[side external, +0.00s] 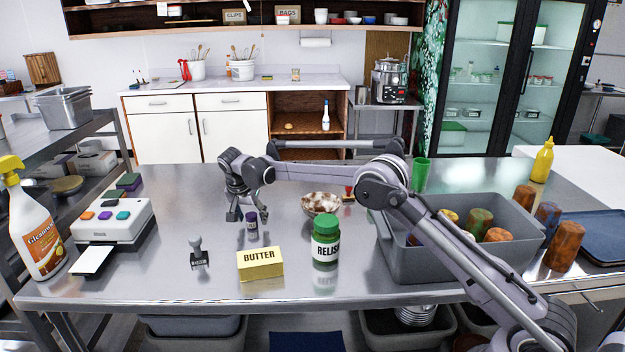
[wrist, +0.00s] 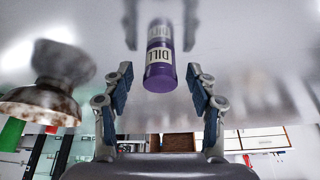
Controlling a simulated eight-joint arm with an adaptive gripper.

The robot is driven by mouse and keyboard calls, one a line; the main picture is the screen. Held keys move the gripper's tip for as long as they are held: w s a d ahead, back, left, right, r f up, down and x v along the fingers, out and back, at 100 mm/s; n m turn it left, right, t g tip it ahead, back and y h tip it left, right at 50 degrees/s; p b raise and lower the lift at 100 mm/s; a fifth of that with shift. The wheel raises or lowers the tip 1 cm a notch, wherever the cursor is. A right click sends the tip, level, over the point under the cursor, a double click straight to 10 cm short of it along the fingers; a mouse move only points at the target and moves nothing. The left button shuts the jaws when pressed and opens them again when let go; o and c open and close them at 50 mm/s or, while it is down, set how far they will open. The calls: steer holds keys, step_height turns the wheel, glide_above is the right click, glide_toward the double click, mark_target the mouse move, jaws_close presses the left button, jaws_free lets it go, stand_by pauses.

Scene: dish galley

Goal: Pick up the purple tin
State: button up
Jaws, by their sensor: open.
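The purple tin (side external: 252,226), a small upright cylinder with a pale label, stands on the steel table behind the butter box. In the wrist view the tin (wrist: 160,72) reads "DILL" and shows between the two fingers, out past their tips. In the wrist view my gripper (wrist: 160,84) is open, with a finger on each side and nothing held. I cannot tell from the side view whether a finger touches the tin.
A yellow butter box (side external: 260,264), a green relish jar (side external: 326,243) and a dark stamp (side external: 198,254) stand in front. A brown-and-white bowl (side external: 320,204) is right of the tin. A grey bin (side external: 460,262) of cups stands further right. Bare steel lies left of the tin.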

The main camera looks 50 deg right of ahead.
jaws_close()
stand_by(0.3)
